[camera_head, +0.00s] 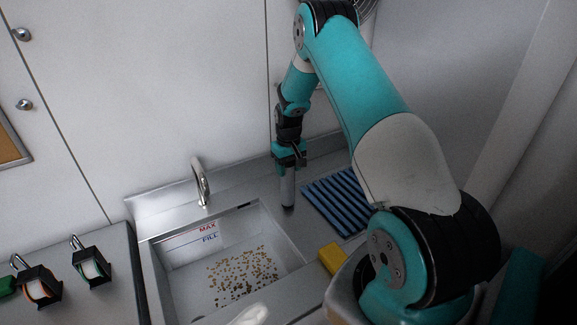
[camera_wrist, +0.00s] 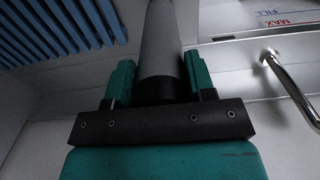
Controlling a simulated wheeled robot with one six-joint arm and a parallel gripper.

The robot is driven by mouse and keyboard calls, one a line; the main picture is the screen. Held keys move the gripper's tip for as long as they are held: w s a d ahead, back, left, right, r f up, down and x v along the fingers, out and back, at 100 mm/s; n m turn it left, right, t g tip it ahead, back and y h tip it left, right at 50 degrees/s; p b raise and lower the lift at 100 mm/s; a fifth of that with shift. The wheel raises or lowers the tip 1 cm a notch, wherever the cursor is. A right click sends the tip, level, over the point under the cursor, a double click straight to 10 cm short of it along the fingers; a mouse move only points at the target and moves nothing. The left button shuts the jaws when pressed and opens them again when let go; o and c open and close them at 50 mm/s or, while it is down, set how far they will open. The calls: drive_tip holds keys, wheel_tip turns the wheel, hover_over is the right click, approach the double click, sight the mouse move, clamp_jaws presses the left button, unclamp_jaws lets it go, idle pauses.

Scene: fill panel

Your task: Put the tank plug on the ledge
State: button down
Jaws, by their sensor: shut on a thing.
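The tank plug, a grey upright cylinder (camera_head: 287,190), hangs below my gripper (camera_head: 289,165). In the wrist view the plug (camera_wrist: 160,45) sits between my two teal fingers (camera_wrist: 160,85), which are shut on its dark end. The plug's lower end is over the metal ledge (camera_head: 240,191) near the back right corner of the tank basin (camera_head: 285,250). I cannot tell whether it touches the ledge. The basin has MAX and FILL marks on its back wall and brown specks on its floor. The drain is not clearly visible.
A curved metal tap (camera_head: 201,182) stands behind the basin, left of the plug. A blue ribbed mat (camera_head: 340,200) lies to the right. A yellow block (camera_head: 332,259) is at the basin's right edge.

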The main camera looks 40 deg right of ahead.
drive_tip(key=shift+f, duration=0.4)
drive_tip(key=shift+f, duration=0.15)
drive_tip(key=shift+c, duration=2.4)
unclamp_jaws()
